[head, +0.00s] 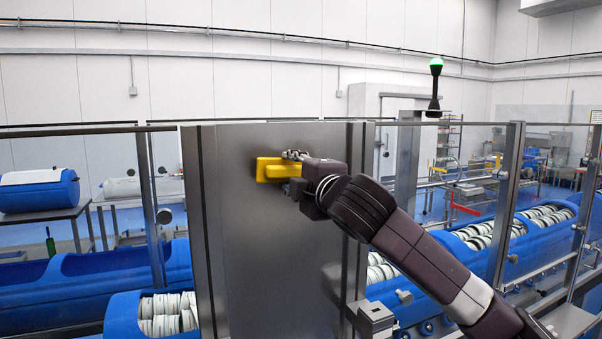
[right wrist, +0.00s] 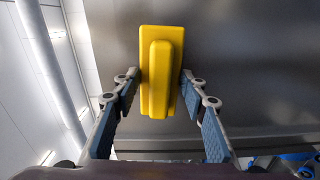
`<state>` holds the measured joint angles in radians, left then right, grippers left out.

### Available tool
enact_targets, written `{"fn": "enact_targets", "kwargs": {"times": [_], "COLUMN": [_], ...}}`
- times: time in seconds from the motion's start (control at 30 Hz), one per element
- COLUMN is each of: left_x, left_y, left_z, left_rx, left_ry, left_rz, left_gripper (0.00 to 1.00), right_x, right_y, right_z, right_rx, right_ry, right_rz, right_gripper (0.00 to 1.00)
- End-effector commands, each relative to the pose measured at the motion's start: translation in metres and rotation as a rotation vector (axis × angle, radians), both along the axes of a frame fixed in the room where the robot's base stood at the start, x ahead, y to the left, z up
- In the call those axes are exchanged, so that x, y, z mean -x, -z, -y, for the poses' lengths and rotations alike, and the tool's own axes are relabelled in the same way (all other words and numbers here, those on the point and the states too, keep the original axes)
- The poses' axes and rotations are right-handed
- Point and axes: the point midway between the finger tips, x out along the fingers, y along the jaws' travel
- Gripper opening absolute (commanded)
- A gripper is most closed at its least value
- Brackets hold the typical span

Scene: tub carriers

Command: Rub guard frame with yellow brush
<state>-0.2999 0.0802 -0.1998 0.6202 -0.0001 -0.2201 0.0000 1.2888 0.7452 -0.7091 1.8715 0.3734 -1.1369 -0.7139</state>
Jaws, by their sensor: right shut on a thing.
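The yellow brush (head: 272,168) is held against the flat metal panel of the guard frame (head: 270,240) in the head view, at the panel's upper middle. My right gripper (head: 293,170) is shut on the brush; its arm comes in from the lower right. In the right wrist view the brush (right wrist: 161,75) sits between the two fingers of my right gripper (right wrist: 160,92), its long handle toward me. Its far side faces the grey panel (right wrist: 240,60), and the bristles are hidden. My left gripper is not in view.
Clear guard panels with metal posts (head: 507,190) stand on both sides of the metal panel. Behind them are blue tub carriers (head: 75,290) with stacks of white pieces. A lamp with a green top (head: 435,88) rises at the upper right.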

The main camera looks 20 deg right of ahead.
Motion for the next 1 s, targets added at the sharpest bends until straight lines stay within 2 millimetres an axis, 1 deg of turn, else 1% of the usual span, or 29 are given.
{"fn": "enact_targets", "kwargs": {"times": [0.17, 0.5, 0.57, 0.73, 1.0], "left_x": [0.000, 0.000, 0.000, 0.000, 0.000], "left_y": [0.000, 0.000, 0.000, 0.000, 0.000], "left_z": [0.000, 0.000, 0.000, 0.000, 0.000], "left_rx": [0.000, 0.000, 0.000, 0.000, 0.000], "left_ry": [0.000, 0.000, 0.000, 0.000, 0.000], "left_rz": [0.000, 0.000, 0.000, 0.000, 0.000], "left_gripper": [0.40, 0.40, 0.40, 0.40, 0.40], "right_x": [0.000, 0.003, 0.003, 0.003, 0.000], "right_y": [-0.001, -0.001, -0.001, -0.004, -0.021], "right_z": [-0.006, -0.034, -0.037, -0.038, -0.038], "right_rx": [0.000, -0.001, -0.001, -0.001, -0.001], "right_ry": [-0.003, -0.002, -0.002, 0.000, 0.001], "right_rz": [0.001, 0.001, 0.001, 0.002, 0.002], "right_gripper": [0.20, 0.20, 0.20, 0.20, 0.20]}}
